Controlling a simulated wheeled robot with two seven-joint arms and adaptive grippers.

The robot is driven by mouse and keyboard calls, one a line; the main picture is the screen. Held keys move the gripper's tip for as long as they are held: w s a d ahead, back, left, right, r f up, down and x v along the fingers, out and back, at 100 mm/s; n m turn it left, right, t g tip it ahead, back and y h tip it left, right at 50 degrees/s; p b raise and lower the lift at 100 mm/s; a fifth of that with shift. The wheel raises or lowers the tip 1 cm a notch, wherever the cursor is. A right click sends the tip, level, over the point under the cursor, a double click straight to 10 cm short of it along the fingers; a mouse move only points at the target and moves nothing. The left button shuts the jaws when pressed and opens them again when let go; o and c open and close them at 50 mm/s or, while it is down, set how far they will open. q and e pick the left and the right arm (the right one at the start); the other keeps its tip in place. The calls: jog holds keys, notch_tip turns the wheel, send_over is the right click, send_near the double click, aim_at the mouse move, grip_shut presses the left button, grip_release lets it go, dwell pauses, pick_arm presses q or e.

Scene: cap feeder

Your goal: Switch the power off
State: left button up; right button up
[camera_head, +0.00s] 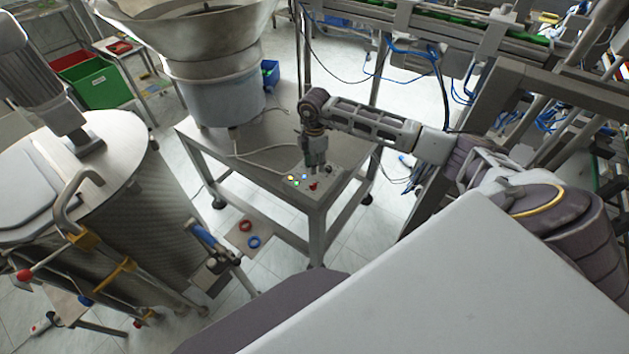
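My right arm reaches in from the right, and my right gripper (316,168) points down just above the back of the box. Its fingers are small and dark here, so I cannot tell whether they are open or whether they touch the box. Which control is the power switch is too small to read. My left gripper is not in view.
A large feeder bowl (212,75) stands on the table behind the box, with a cable (262,163) running across the tabletop. A steel tank (125,185) with valves and pipes stands at left. A conveyor frame (470,35) stands at the back right.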

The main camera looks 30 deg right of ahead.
aim_at(314, 184)
notch_tip(314, 184, down, 10)
jog(key=shift+r+p, duration=0.1)
jog(key=shift+p, duration=0.4)
grip_shut()
